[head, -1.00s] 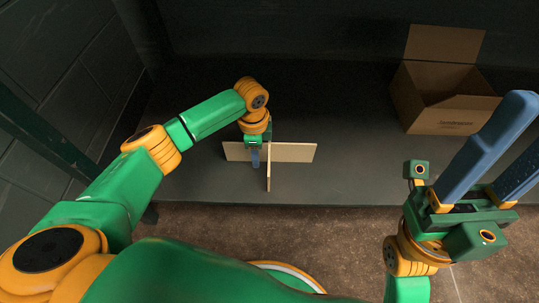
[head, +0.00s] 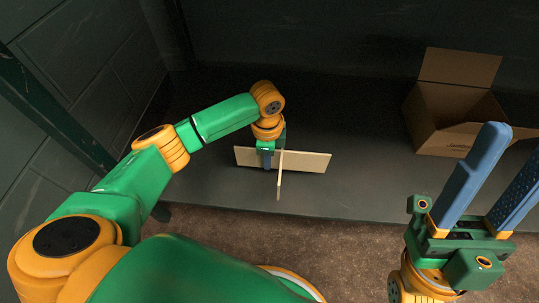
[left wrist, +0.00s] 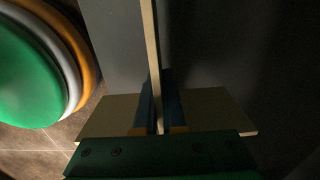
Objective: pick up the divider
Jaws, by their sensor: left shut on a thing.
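The divider (head: 305,162) is a pale, cross-shaped piece of thin board, standing on the dark shelf. In the left wrist view the divider (left wrist: 151,50) runs up the middle, with its crossing panel spreading to both sides. My left gripper (head: 267,160) points down at it near the crossing. In the left wrist view the blue fingers of my left gripper (left wrist: 158,100) are shut on one panel, one finger on each side. My right gripper (head: 487,175) is open and empty at the lower right, its blue fingers pointing up, away from the divider.
An open cardboard box (head: 455,105) stands on the dark shelf (head: 350,195) at the back right. A dark post (head: 50,115) and a block wall are at the left. The shelf between the divider and the box is clear.

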